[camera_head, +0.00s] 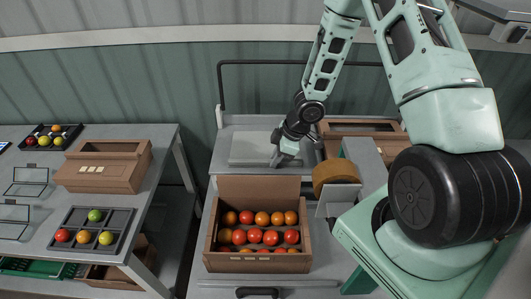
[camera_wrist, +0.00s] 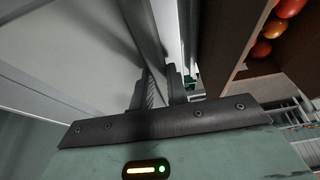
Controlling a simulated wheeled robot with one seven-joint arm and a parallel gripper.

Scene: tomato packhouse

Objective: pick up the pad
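The pad (camera_head: 258,149) looks like a flat, pale grey slab lying on the grey bench behind the open tomato box in the head view. My gripper (camera_head: 281,156) is low at its right front edge, pointing down. In the wrist view my gripper's two dark fingers (camera_wrist: 162,88) stand close together with a narrow gap. A thin pale edge runs down to the fingertips, beside a broad grey surface on the left. I cannot tell whether that edge is the pad's or whether the fingers grip it.
An open cardboard box of tomatoes (camera_head: 210,245) stands in front of the bench. A brown tape roll (camera_head: 336,172) is to the right, and another box (camera_head: 362,127) stands behind it.

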